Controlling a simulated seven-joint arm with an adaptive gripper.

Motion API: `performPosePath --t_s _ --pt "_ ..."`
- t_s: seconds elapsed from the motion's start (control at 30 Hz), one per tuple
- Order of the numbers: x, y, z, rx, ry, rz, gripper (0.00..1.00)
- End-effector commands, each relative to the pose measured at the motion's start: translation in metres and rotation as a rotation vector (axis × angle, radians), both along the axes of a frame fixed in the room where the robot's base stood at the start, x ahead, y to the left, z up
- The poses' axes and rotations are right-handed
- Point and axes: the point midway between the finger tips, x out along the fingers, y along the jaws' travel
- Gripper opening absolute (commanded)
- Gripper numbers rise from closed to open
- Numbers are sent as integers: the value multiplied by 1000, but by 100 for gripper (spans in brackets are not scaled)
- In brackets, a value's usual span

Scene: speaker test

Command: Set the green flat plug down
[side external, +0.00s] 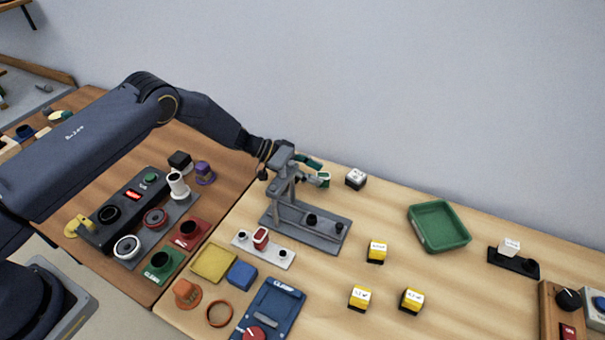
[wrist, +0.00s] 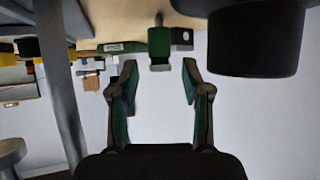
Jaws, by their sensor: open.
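The green flat plug (wrist: 159,45) shows in the wrist view as a green block with a pale end and a grey stub. It lies just beyond the fingertips, between their lines, with no visible contact. My gripper (wrist: 158,72) is open, with its two teal fingers apart and nothing between them. In the side view my gripper (side external: 312,168) is beside the grey stand, above the table. A small green and white shape (side external: 324,179) at its fingertips looks like the plug. What supports the plug is not clear.
The grey stand (side external: 322,233) rises close to my wrist. A large dark cylinder (wrist: 255,40) is near the wrist camera. A white-topped black block (side external: 355,179) stands to the right of my gripper, with a green tray (side external: 466,238) farther right. Several yellow blocks stand nearer the front.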

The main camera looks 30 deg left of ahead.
Motion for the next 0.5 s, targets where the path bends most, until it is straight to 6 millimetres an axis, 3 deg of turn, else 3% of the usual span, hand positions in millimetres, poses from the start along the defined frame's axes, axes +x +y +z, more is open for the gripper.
performPosePath --t_s 0.23,0.5 --pt "-18 48 28 1 -1 4 48" --pt "-27 74 47 3 -8 9 48"
